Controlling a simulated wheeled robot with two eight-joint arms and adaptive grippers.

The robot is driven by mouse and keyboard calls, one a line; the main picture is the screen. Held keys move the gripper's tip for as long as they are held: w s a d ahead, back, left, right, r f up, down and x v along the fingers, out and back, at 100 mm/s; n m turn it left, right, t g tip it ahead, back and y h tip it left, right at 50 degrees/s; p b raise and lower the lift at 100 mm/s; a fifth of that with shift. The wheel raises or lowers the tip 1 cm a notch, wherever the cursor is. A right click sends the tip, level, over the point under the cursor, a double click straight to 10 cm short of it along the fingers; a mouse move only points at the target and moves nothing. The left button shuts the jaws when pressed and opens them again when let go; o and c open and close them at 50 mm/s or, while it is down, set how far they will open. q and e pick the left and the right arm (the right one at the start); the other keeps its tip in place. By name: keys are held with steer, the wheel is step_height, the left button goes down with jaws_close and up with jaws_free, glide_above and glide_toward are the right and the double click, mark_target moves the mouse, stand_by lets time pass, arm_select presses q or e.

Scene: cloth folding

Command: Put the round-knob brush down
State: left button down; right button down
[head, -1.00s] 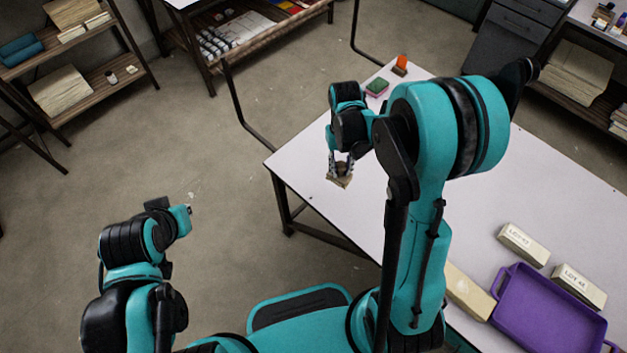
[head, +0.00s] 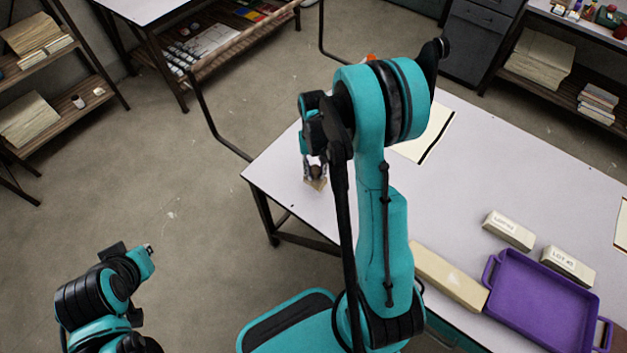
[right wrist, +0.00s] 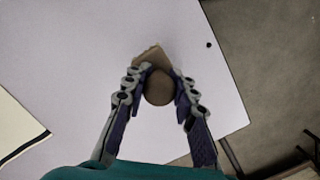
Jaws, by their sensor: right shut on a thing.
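The round-knob brush (head: 317,184) is at the left part of the white table, near its left edge. My right gripper (head: 315,170) is over it, fingers pointing down. In the right wrist view the round brown knob (right wrist: 158,88) sits between the two fingers (right wrist: 160,90), and the tan block of the brush (right wrist: 152,58) shows beyond it. The right gripper is shut on the brush. I cannot tell whether the brush touches the table. My left gripper (head: 148,249) is away from the table over the floor, and its fingers are too small to read.
The white table (head: 470,170) has clear room around the brush. A pale sheet with a dark edge (head: 428,135) lies behind my right arm. A purple tray (head: 545,300), two labelled blocks (head: 508,229) (head: 568,265) and a long cream block (head: 450,277) are at the front right.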

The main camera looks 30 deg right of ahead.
mark_target(314, 179)
steer(key=shift+w+a+f, duration=0.15)
steer(key=shift+w+f, duration=0.05)
steer(key=shift+w, duration=0.1)
steer(key=shift+f, duration=0.25)
step_height(314, 179, down, 4)
steer(key=shift+r+b, duration=0.2)
steer(key=shift+b, duration=0.7)
steer(key=shift+r, duration=0.1)
steer(key=c, duration=1.2)
jaws_free()
